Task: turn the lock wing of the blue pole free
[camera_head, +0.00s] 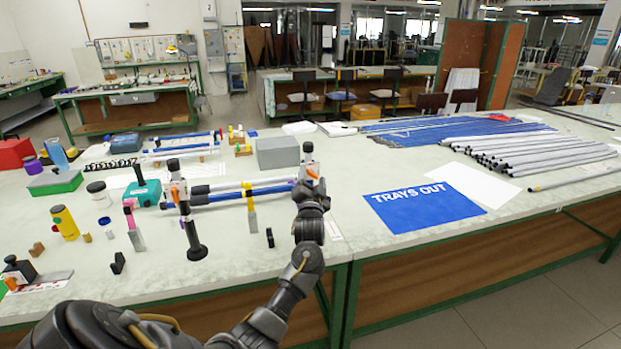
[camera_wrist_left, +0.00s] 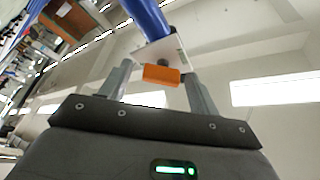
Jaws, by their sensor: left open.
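The blue pole (camera_head: 245,193) lies level above the bench, with a grey-white pole beside it. Its right end is at a white and black holder (camera_head: 309,157), where a small orange lock wing (camera_head: 312,172) shows. My left gripper (camera_head: 310,186) is just in front of that holder and hides part of it. In the left wrist view the blue pole (camera_wrist_left: 146,18) meets a whitish plate (camera_wrist_left: 176,50). The orange wing (camera_wrist_left: 161,75) sits below the plate, between the two open fingers of my left gripper (camera_wrist_left: 158,84). Contact cannot be told. My right gripper is out of view.
A grey box (camera_head: 278,152) is behind the poles. A blue "TRAYS OUT" sheet (camera_head: 424,207) and grey rods (camera_head: 530,152) lie to the right. The bench front (camera_head: 270,262) is mostly clear.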

